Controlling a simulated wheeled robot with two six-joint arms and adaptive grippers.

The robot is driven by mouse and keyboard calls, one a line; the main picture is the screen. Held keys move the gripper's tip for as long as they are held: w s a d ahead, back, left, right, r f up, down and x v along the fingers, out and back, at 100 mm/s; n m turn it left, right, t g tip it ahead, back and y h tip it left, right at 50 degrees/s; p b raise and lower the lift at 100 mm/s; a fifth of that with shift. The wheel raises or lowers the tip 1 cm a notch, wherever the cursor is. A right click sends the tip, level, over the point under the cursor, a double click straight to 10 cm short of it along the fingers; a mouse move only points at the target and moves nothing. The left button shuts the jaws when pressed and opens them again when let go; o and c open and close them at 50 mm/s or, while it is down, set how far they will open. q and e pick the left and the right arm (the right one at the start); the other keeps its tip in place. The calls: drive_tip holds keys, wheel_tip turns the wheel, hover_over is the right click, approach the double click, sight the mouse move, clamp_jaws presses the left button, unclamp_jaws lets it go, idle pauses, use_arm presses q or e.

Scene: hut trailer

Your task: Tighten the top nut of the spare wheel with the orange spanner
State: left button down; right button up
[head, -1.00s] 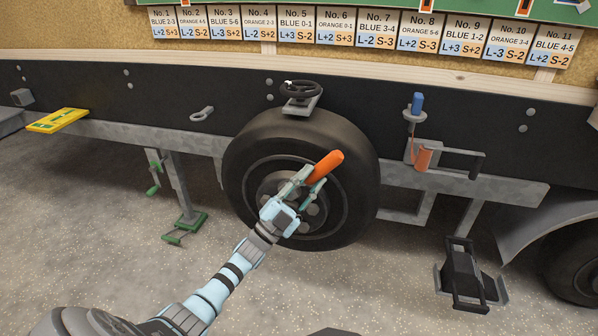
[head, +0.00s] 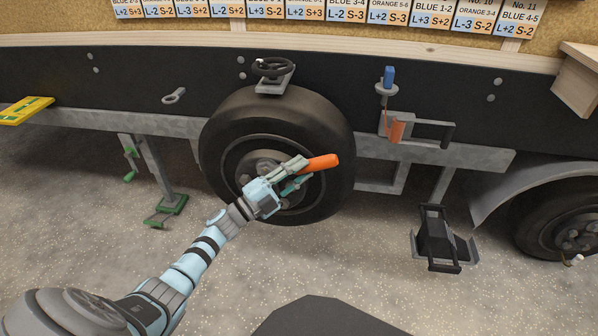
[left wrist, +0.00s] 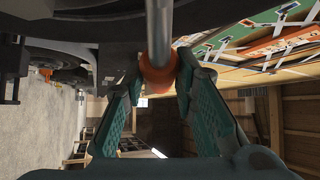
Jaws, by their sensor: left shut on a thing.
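The spare wheel (head: 335,135), a black tyre with a grey hub, stands upright against the trailer's dark side in the head view. The orange spanner's handle (head: 323,161) points right and slightly up in front of the tyre. My left gripper (head: 307,170) is shut on the spanner, in front of the hub. In the left wrist view its fingers (left wrist: 160,62) close around the orange grip (left wrist: 158,76), and a grey shaft runs upward out of the picture. My gripper and arm cover part of the hub, so the top nut and the spanner's working end cannot be made out. My right gripper is not in view.
A black handwheel (head: 272,67) sits above the tyre. To the right are a bracket with a blue knob (head: 389,76) and a black-handled bar (head: 448,136). A black pedal-like stand (head: 436,238) and a green-footed leg (head: 165,212) flank the wheel. Open floor lies in front.

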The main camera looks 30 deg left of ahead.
use_arm(q)
drive_tip(key=shift+a+r, duration=0.1)
drive_tip(key=shift+r, duration=0.1)
drive_tip(key=shift+s+d+r+p, duration=0.1)
drive_tip(key=shift+s+d+p, duration=0.1)
drive_tip(key=shift+s+p, duration=0.4)
drive_tip(key=shift+s+d+r+p, duration=0.1)
drive_tip(key=shift+s+d+p, duration=0.1)
drive_tip(key=shift+s+p, duration=0.4)
drive_tip(key=s+d+p, duration=0.2)
drive_tip(key=s+p, duration=0.1)
drive_tip(key=s, duration=0.2)
drive_tip(key=shift+s+f, duration=0.2)
drive_tip(key=shift+s, duration=0.15)
